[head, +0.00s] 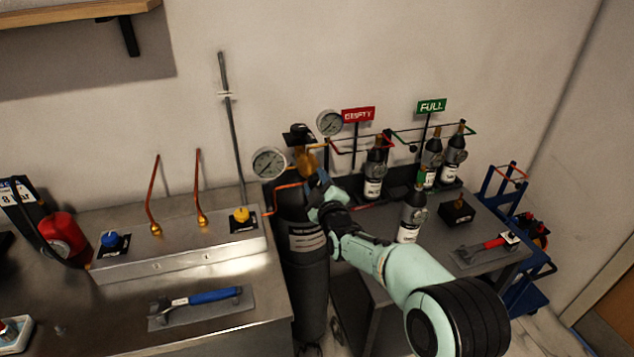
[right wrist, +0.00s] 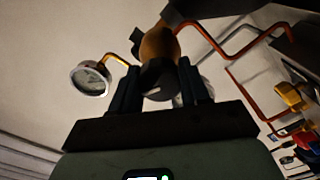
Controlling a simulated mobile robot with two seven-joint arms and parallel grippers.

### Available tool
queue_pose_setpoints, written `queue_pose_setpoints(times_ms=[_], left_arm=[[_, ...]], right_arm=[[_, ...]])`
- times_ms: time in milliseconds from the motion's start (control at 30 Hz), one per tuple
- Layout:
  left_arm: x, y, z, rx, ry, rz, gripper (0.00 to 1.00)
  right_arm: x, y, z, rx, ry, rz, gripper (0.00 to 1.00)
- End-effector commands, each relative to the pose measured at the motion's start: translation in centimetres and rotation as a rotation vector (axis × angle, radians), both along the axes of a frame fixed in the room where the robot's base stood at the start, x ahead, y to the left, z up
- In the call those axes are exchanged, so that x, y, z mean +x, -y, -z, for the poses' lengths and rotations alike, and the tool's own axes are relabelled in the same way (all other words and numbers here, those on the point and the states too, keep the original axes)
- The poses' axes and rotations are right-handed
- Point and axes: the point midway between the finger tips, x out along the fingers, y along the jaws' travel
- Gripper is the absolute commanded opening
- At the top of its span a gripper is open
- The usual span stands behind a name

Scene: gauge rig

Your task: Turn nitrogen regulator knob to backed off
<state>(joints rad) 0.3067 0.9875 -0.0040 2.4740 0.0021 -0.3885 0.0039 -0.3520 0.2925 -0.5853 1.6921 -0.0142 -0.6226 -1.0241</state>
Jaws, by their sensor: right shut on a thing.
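A brass regulator (head: 304,161) sits on top of a tall black cylinder (head: 306,270), with a round gauge (head: 269,163) on its left and another (head: 329,122) behind it. My right gripper (head: 318,184) reaches the regulator's front from the right. In the right wrist view its two dark fingers (right wrist: 162,90) are shut on a dark round knob (right wrist: 158,78) below the brass body (right wrist: 159,45). The knob is hidden by my gripper in the head view. I cannot read its setting. My left gripper is not in view.
A steel bench (head: 200,318) at left holds blue and yellow knobs and a blue-handled tool (head: 201,298). A table (head: 483,239) at right holds several small bottles under EMPTY (head: 358,114) and FULL (head: 431,106) signs. A blue cart (head: 530,285) stands at far right.

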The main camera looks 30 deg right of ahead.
Motion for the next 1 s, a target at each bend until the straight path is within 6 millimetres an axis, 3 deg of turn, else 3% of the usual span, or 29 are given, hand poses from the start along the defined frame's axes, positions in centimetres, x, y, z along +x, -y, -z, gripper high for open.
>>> queue_pose_setpoints(times_ms=[500,1000], left_arm=[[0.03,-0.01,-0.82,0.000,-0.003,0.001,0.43],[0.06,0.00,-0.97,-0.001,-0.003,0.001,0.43]], right_arm=[[-0.06,0.10,0.26,-0.345,-0.092,0.001,0.15],[-0.09,0.20,0.30,-0.419,-0.110,0.002,0.15]])
